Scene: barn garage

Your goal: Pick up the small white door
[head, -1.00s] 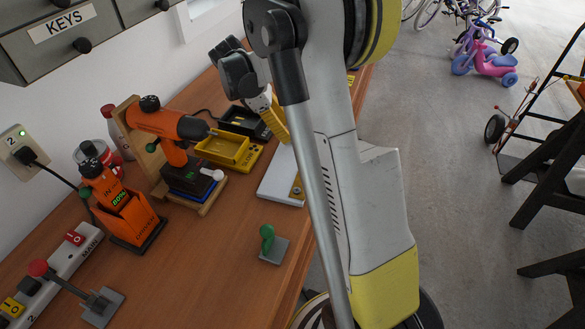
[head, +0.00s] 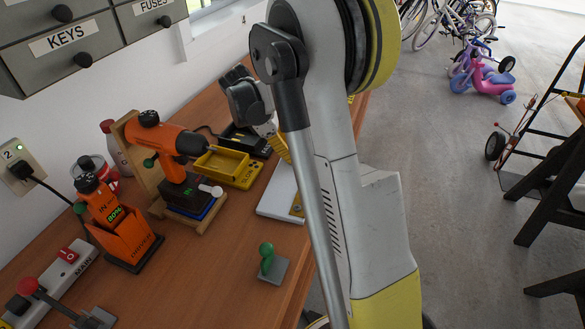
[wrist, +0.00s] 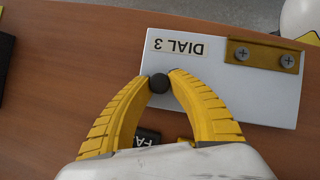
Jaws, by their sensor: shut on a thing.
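The small white door (wrist: 255,95) is a flat white panel lying on the wooden bench. It has a DIAL 3 label, a brass hinge plate with two screws, and a round black knob (wrist: 159,84) at its near edge. My gripper (wrist: 160,76) has its two yellow fingers closed on the knob from both sides. In the head view the door (head: 275,203) shows at the bench's right edge, partly hidden by my arm. My gripper (head: 284,150) there is mostly behind the arm, with some yellow finger showing.
Left of the door on the bench (head: 190,270) are a yellow tray (head: 222,165), an orange drill (head: 165,138) on its stand, and an orange holder (head: 125,235). A green-knobbed lever (head: 267,258) stands nearer. Bare bench lies between. Drawers (head: 75,40) hang upper left.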

